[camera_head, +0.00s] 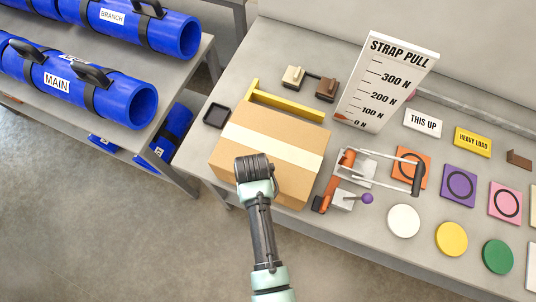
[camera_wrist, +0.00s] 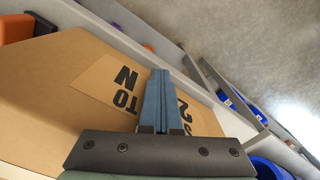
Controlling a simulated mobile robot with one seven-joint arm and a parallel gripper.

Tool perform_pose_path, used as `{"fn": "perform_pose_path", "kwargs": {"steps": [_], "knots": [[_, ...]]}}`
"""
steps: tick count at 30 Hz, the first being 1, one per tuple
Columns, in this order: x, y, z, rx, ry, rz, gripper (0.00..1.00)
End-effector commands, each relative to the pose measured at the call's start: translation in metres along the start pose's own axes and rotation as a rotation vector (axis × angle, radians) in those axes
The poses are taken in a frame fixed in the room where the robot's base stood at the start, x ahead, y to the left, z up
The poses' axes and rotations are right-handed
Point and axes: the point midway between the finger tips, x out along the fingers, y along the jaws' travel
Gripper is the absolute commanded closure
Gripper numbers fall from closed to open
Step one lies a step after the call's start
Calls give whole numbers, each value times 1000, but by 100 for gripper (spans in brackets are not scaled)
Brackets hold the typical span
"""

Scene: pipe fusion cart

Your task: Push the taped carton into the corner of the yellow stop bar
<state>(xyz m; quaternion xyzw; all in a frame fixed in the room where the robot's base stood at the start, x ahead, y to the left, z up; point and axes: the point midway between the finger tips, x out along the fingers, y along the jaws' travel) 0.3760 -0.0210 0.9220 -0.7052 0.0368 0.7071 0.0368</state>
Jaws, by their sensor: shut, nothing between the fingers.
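The taped carton (camera_head: 228,150) is brown with a pale tape band across its top and lies on the grey table. The yellow stop bar (camera_head: 288,106) is along its far side, with a short leg (camera_head: 253,86) at the left end. The carton hides part of the bar, so I cannot tell whether they touch. My gripper (camera_head: 253,165) is at the carton's near side; its fingertips are hidden in the head view. In the wrist view its blue-grey fingers (camera_wrist: 157,90) are shut and empty, in front of a carton face (camera_wrist: 60,85) with black print; contact is unclear.
A black tray (camera_head: 216,115) lies left of the carton. A toggle clamp (camera_head: 350,180) with orange and metal parts stands close on its right. A strap-pull scale board (camera_head: 385,85) stands behind right. Coloured discs and tiles fill the right side. Blue rolls (camera_head: 75,85) lie on the left bench.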

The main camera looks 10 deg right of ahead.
Motion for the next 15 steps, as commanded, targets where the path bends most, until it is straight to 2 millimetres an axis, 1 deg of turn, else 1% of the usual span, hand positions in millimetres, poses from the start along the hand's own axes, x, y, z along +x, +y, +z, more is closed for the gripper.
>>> {"fn": "perform_pose_path", "kwargs": {"steps": [15], "knots": [[0,10,-21,3,6,1,100]]}}
